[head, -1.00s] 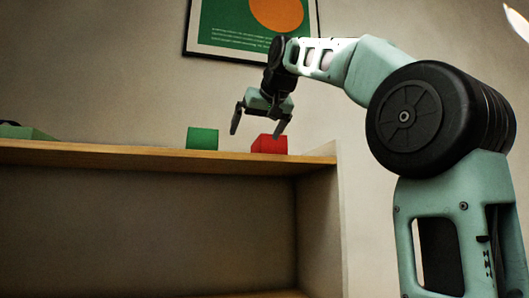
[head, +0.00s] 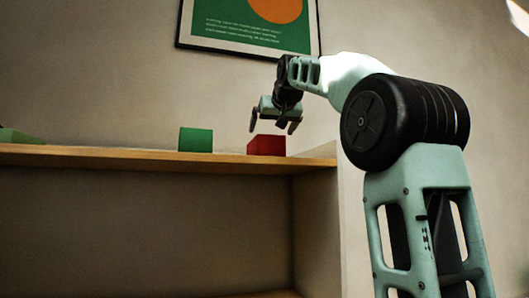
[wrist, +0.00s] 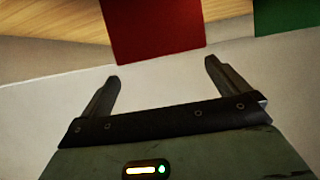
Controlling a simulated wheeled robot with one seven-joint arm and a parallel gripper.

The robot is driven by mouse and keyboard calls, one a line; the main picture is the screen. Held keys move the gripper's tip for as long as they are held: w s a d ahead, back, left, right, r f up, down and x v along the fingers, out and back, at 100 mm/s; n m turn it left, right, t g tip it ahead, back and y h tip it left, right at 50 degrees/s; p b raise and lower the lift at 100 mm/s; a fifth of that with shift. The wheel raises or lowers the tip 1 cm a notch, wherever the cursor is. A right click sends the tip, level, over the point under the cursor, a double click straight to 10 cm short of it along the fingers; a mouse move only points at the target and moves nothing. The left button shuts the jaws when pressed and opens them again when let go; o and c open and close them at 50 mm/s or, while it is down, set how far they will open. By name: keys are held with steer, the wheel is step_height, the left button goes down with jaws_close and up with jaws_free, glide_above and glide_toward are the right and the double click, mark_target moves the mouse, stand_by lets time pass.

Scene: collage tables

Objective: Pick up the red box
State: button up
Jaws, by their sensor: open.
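The red box (head: 266,145) sits on the wooden shelf top, near its right end, in the head view. In the wrist view the red box (wrist: 155,28) is at the top, cut off by the frame edge, just beyond my fingertips. My gripper (head: 271,127) is open and empty, with its fingers pointing down in the head view, above the red box or close in front of it. In the wrist view my gripper (wrist: 162,70) has its two fingers spread wide, with nothing between them. The fingers do not visibly touch the box.
A green box (head: 195,140) stands left of the red box with a gap between; it also shows in the wrist view (wrist: 287,15). The wooden shelf (head: 100,158) has a clear stretch further left. A green object (head: 18,136) lies at the far left. A framed poster (head: 250,22) hangs behind.

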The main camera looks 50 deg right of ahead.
steer(key=shift+a+p+x, duration=0.15)
steer(key=shift+p+x, duration=0.6)
steer(key=shift+x, duration=0.65)
steer(key=shift+a+p+x, duration=0.15)
steer(key=shift+p+x, duration=0.55)
steer(key=shift+x, duration=0.65)
steer(key=shift+w+f, duration=0.1)
steer(key=shift+w, duration=0.05)
steer(key=shift+c, duration=0.3)
steer(key=c, duration=1.2)
steer(key=shift+c, duration=0.2)
